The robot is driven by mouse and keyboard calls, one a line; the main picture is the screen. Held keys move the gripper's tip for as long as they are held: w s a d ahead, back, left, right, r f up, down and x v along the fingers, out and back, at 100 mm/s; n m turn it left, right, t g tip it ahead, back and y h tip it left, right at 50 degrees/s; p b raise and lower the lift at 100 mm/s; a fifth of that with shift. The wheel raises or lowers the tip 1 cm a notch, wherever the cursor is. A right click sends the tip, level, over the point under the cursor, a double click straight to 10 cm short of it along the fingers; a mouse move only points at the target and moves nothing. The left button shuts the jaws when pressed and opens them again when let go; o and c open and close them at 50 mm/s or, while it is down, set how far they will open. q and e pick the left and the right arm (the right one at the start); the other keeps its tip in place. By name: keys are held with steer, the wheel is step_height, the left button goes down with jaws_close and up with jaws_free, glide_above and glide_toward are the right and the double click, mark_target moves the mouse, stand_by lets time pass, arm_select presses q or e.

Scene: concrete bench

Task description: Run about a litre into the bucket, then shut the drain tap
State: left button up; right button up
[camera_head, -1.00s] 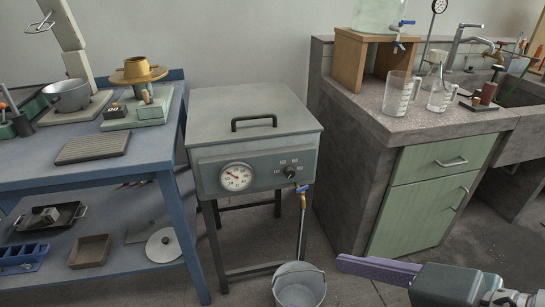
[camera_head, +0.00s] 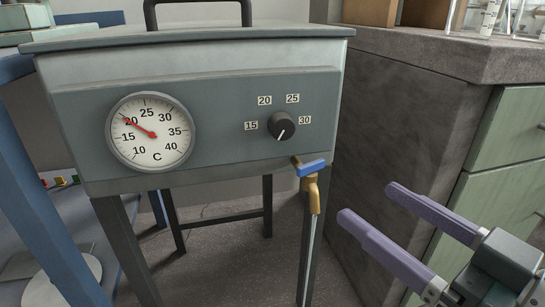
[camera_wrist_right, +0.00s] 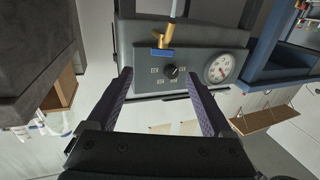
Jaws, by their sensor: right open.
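The drain tap (camera_head: 313,195) hangs under the front right of the grey water bath (camera_head: 225,90). Its blue lever (camera_head: 312,168) lies crosswise over the brass body. A thin pale stream (camera_head: 309,250) runs down from the spout. The bucket is out of view below. My right gripper (camera_head: 367,202) is open and empty, to the right of the tap and apart from it. In the right wrist view the tap (camera_wrist_right: 165,42) appears upside down, beyond the open purple fingers (camera_wrist_right: 158,80). My left gripper is not in view.
The bath's dial (camera_head: 150,132) reads about 20 C, beside a knob (camera_head: 283,125). The stone bench with green drawers (camera_head: 515,130) stands close on the right. A blue table leg (camera_head: 40,200) is at the left. Floor shows between bath and bench.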

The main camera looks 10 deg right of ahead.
mark_target(312, 167)
steer(key=b+x, duration=0.2)
steer(key=x, duration=0.7)
steer(key=shift+a, duration=0.25)
jaws_close()
steer(key=m+h+p, duration=0.1)
steer(key=p, duration=0.1)
steer(key=h+p, duration=0.1)
steer(key=m+t+h+p, duration=0.1)
steer(key=p, duration=0.1)
steer(key=shift+a+r+m+h+p, duration=0.3)
steer(key=shift+r+h, duration=0.05)
steer(key=shift+h, duration=0.05)
steer(key=shift+a+f+m+h+p, duration=0.1)
steer(key=shift+f+m+h+p, duration=0.2)
steer(key=shift+m+h+p, duration=0.55)
steer(key=shift+h+b, duration=0.25)
steer(key=shift+b, duration=0.15)
